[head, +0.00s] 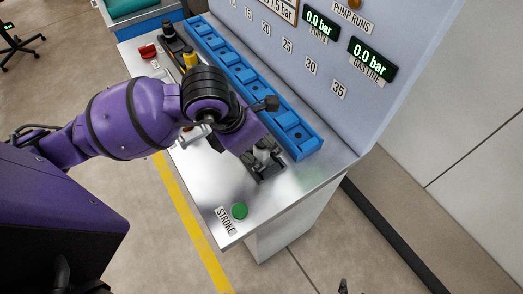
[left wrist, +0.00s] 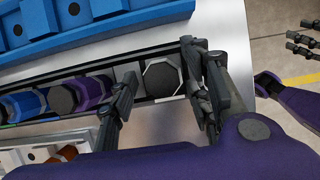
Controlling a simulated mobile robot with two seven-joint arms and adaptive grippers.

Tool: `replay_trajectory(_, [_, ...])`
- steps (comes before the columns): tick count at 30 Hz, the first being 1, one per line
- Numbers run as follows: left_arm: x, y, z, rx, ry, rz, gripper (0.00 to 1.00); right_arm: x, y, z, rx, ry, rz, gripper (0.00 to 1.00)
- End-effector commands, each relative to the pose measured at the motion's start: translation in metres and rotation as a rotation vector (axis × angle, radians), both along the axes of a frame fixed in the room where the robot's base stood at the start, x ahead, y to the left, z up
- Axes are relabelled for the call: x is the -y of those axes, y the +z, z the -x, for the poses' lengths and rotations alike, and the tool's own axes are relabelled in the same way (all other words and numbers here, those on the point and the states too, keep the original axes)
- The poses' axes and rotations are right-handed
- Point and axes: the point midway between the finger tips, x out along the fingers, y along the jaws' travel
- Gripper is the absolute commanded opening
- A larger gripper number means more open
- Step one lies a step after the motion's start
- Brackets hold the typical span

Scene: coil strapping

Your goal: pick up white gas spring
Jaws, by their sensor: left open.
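The white gas spring (left wrist: 162,78) stands in a dark rack, seen from above as a pale many-sided body with a dark grey top. It also shows as a pale shape in the head view (head: 262,156), partly hidden by my gripper. My left gripper (left wrist: 158,100) is open, with one finger on each side of the spring; I cannot tell whether they touch it. In the head view my left gripper (head: 262,160) is low over the bench. My right gripper (left wrist: 302,38) is at the upper right of the wrist view, its fingers apart and empty.
Purple (left wrist: 92,90) and blue (left wrist: 25,104) springs stand in the same rack. A blue slotted rail (head: 240,75) runs along the gauge panel (head: 330,50). A green button (head: 239,211) sits at the bench's near end. A tray (left wrist: 20,150) lies along the other side.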

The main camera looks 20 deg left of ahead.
Motion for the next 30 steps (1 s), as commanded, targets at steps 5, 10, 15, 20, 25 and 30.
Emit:
replay_trajectory(5, [0.0, 0.0, 0.0, 0.0, 0.0, 0.0, 0.32, 0.0, 0.0, 0.0, 0.0, 0.0, 0.0, 0.4])
replay_trajectory(10, [0.0, 0.0, 0.0, 0.0, 0.0, 0.0, 0.1, 0.0, 0.0, 0.0, 0.0, 0.0, 0.0, 0.4])
replay_trajectory(15, [0.0, 0.001, 0.0, 0.001, 0.0, 0.0, 0.0, 0.0, 0.0, 0.0, 0.001, 0.0, 0.0, 0.4])
replay_trajectory(20, [0.0, 0.001, 0.0, 0.001, 0.0, 0.0, 0.0, 0.0, 0.001, -0.001, 0.002, 0.0, 0.0, 0.4])
replay_trajectory(25, [-0.002, 0.006, -0.002, 0.004, 0.0, 0.0, 0.0, 0.0, 0.005, -0.005, 0.01, 0.001, -0.001, 0.4])
replay_trajectory(30, [-0.007, 0.025, -0.01, 0.009, 0.002, -0.002, 0.0, -0.002, 0.017, -0.014, 0.029, 0.002, -0.005, 0.4])
